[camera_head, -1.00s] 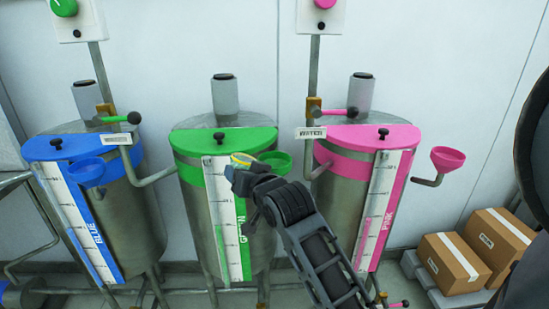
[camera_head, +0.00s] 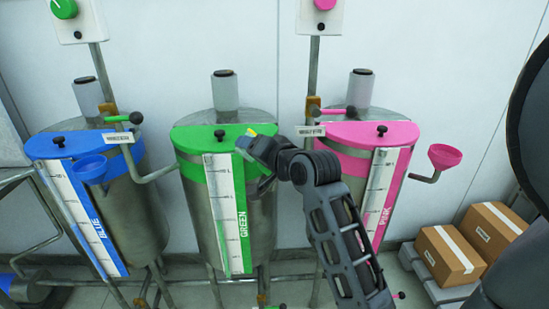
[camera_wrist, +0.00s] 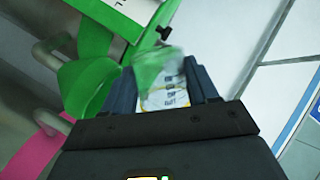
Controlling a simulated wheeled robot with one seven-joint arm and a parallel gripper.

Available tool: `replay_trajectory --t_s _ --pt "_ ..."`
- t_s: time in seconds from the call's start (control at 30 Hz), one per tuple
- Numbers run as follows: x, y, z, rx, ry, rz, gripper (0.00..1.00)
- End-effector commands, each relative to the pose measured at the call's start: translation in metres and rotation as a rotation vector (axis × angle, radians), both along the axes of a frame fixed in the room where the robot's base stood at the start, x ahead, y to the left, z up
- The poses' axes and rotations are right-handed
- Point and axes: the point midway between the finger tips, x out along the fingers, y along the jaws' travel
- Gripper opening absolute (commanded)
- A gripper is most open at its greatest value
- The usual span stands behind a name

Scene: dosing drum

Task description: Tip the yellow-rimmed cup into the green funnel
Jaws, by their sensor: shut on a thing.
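My gripper (camera_head: 247,146) is shut on the yellow-rimmed cup, a small pale cup (camera_wrist: 173,95) with printed marks and a yellow edge. In the wrist view the cup sits between the two dark fingers, with a translucent green patch over its far part; I cannot tell whether that is its contents. In the head view the cup is tiny, in front of the green drum (camera_head: 235,203), just below its lid's right part. Its exact tilt is unclear. The green funnel is hidden behind my gripper and arm in the head view. Green parts of the drum (camera_wrist: 88,85) fill the wrist view's upper left.
The blue drum (camera_head: 128,215) with its blue funnel (camera_head: 90,169) stands left. The pink drum (camera_head: 350,170) with its pink funnel (camera_head: 445,156) stands right, partly behind my arm. Cardboard boxes (camera_head: 450,257) rest on a pallet at the right.

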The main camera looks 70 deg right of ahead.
Motion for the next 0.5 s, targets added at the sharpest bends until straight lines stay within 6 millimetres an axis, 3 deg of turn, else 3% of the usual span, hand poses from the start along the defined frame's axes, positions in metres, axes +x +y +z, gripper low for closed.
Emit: replay_trajectory --t_s 0.5 --pt "-0.0005 -0.0007 0.0044 0.079 -0.064 0.001 0.17"
